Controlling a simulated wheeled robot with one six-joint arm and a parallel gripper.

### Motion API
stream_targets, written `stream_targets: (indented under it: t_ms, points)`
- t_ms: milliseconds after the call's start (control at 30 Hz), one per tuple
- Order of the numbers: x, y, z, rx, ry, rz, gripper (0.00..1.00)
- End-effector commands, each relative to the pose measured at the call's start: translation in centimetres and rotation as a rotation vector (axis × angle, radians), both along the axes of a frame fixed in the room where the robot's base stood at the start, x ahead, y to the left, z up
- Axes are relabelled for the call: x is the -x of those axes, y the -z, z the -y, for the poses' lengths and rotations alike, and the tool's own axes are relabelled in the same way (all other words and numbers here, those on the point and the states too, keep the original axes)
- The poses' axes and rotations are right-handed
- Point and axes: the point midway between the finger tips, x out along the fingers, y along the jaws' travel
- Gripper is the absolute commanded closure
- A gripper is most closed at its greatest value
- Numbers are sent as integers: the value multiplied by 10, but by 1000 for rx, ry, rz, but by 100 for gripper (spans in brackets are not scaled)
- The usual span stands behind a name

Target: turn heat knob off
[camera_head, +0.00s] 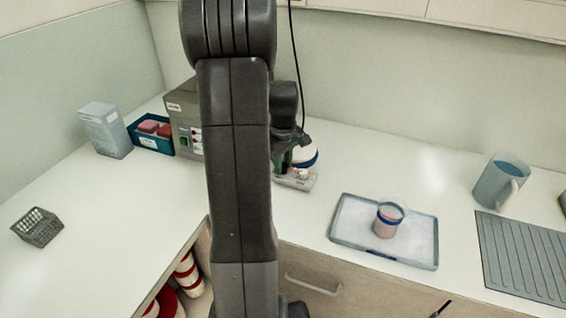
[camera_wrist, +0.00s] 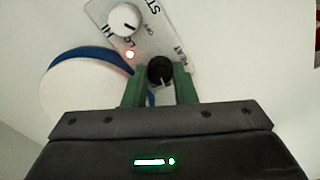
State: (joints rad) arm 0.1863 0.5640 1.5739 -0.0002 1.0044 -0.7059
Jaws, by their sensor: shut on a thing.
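A black knob (camera_wrist: 159,69) with a light pointer line sits on a pale control plate (camera_wrist: 146,40) in the wrist view. Lettering beside it reads as HEAT, partly covered. My gripper (camera_wrist: 160,80) has its green fingers on both sides of the black knob, shut on it. A white knob (camera_wrist: 123,20) with a dark line is above left on the same plate. A small red light (camera_wrist: 130,54) glows between the knobs. In the head view my arm hides most of the device, and the plate (camera_head: 296,179) shows only in part.
A round white and blue part (camera_wrist: 95,85) stands left of the fingers. A tray (camera_head: 345,232) holding a cup of pink contents (camera_head: 386,222) lies right of the device. A jug (camera_head: 497,184) and ribbed mat (camera_head: 520,255) are farther right. A grey box (camera_head: 184,125) stands left.

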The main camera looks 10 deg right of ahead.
Motion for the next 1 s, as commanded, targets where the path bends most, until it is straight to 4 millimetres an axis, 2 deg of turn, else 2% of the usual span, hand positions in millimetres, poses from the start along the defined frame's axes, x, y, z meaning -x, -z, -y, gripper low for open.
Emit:
stream_targets:
  t_ms: [600, 1000]
  points:
    - [-1, -1, 0, 2, -542, 5, 98]
    - [-1, -1, 0, 1, -712, 5, 98]
